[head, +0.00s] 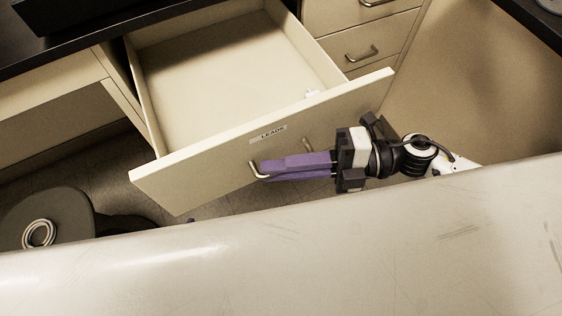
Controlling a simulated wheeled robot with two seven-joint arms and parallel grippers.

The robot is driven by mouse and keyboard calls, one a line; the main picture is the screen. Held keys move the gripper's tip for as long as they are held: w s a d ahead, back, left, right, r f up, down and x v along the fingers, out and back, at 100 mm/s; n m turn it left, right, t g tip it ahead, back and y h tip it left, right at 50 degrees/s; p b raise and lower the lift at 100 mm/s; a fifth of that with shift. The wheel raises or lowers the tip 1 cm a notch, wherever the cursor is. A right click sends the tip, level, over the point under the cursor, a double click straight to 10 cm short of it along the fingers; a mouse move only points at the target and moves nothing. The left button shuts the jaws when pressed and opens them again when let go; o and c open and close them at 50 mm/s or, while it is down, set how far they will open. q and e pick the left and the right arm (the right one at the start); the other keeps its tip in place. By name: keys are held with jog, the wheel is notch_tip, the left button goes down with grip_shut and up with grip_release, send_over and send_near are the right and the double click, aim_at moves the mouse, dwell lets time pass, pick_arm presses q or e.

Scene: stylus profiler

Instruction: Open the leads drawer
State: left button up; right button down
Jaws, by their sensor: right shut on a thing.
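The leads drawer (200,171) is cream-coloured and stands pulled well out from the cabinet, its front tilted across the picture. A label reading LEADS (267,134) is on its front. Inside, the drawer floor is mostly bare, with a small white item (312,93) near the front right. A metal bar handle (256,171) is on the drawer front, partly hidden by my right gripper. My right gripper (266,169) has purple fingers and comes in from the right. It is shut on the handle. My left gripper is not in view.
Closed drawers with metal handles (362,54) stand to the right of the open drawer. A dark countertop (60,45) runs above at the left. A round dark stool seat (50,215) with a pale ring is at the lower left. A large pale surface (300,255) fills the bottom.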

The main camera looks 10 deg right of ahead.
jog(key=c, duration=1.9)
grip_release()
jog(key=shift+o, duration=0.2)
jog(key=s+d, duration=0.1)
jog(key=d, duration=0.9)
jog(key=shift+d+r+b, duration=0.15)
jog(key=shift+r+b, duration=0.2)
jog(key=shift+r, duration=0.05)
